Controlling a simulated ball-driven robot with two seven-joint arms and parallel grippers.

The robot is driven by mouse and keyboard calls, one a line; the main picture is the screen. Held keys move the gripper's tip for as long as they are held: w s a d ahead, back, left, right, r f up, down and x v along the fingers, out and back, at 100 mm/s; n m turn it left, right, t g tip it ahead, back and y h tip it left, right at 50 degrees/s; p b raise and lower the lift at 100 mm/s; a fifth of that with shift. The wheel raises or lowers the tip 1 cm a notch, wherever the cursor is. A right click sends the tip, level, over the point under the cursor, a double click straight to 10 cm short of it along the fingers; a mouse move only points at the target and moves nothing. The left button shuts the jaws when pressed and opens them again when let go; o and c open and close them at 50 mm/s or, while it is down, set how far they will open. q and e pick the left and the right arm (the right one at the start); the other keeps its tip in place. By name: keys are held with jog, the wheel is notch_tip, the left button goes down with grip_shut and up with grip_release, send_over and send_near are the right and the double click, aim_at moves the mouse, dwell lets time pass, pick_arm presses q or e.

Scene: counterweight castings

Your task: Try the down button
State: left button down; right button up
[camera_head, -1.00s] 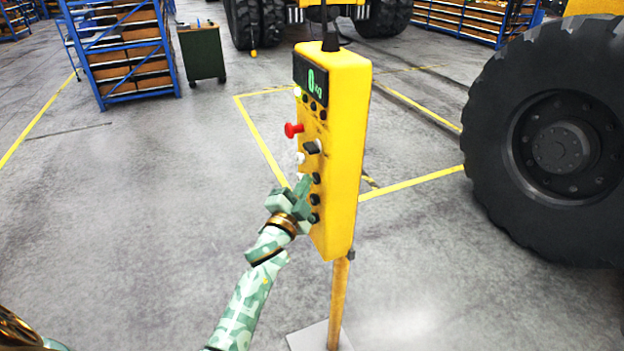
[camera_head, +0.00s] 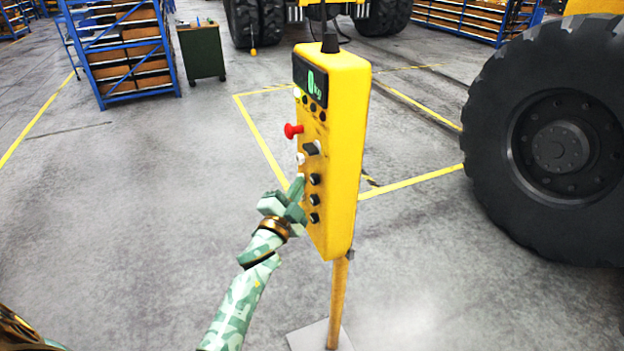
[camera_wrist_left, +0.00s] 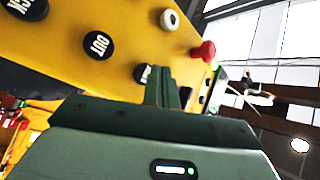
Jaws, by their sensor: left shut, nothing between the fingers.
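The yellow control box (camera_head: 342,150) stands on a post, its button panel facing left. The panel carries a red mushroom button (camera_head: 293,130), a black selector knob (camera_head: 311,148), a white button (camera_head: 300,159) and a column of black buttons (camera_head: 315,198). My left gripper (camera_head: 298,186) is shut and empty, its fingertips close to the panel beside the upper black buttons. In the left wrist view the fingertips (camera_wrist_left: 160,78) partly cover a black button (camera_wrist_left: 141,73) next to one marked OUT (camera_wrist_left: 98,45). No readable "down" label shows. My right gripper is out of view.
A display (camera_head: 311,82) with green digits sits at the box's top. A large black tyre (camera_head: 490,150) stands at the right. A blue shelf rack (camera_head: 122,50) and a green cabinet (camera_head: 202,52) are behind left. The floor left of the box is clear.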

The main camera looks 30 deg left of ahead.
pick_arm(q)
jog(key=shift+a, duration=0.1)
jog(key=s+a, duration=0.1)
jog(key=s, duration=0.1)
jog(key=s+a+p, duration=0.1)
jog(key=a, duration=0.1)
jog(key=shift+s+p, duration=0.3)
jog(key=shift+s, duration=0.1)
dwell(2.6)
